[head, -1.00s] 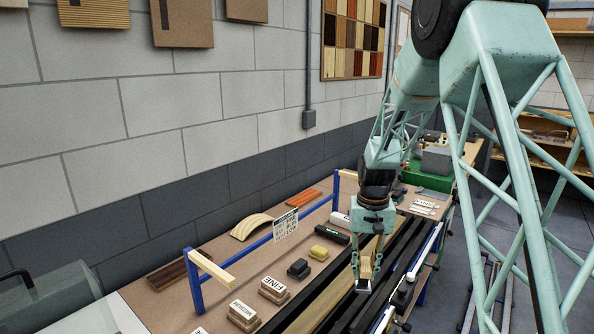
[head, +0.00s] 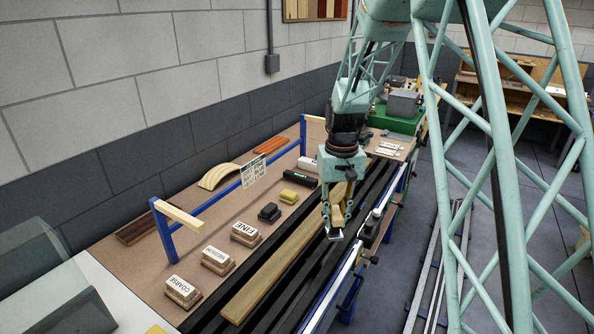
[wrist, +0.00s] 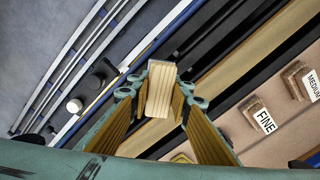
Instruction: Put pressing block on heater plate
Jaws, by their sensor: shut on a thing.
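My gripper (head: 334,232) hangs over the long bench, near its front rails. In the wrist view its two fingers (wrist: 160,115) are shut on a pale wooden block (wrist: 160,88), which I take to be the pressing block. The block (head: 339,202) also shows between the fingers in the head view, partly hidden by them. It is held above the bench, clear of the sanding blocks. I cannot pick out a heater plate with certainty in either view.
Blocks marked COARSE (head: 183,291), MEDIUM (head: 217,260) and FINE (head: 246,234) stand left of a long wooden strip (head: 275,270) and black rails. A blue frame (head: 205,218) with a sign spans the bench behind. A green machine (head: 399,119) stands at the far end.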

